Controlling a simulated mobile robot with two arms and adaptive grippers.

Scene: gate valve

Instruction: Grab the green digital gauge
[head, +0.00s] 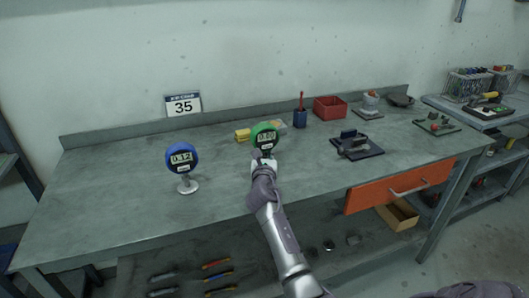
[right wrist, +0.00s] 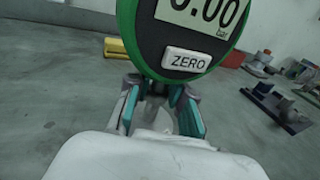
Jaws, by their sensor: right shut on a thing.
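The green digital gauge (head: 265,136) is upright near the middle of the workbench in the head view. Its round green rim, display and ZERO button fill the top of the right wrist view (right wrist: 187,62). My right gripper (head: 263,160) is just below the gauge's face. In the right wrist view my right gripper (right wrist: 162,112) has its two teal-padded fingers on either side of the stem under the dial, shut on the gauge. The gauge's base is mostly hidden behind the gripper. My left gripper is not in view.
A blue digital gauge (head: 182,158) stands on the grey workbench (head: 110,190) to the left. A yellow object (head: 243,135) lies behind the green gauge. A blue cup (head: 300,118), red bin (head: 330,107) and dark plate with a fixture (head: 357,147) are to the right.

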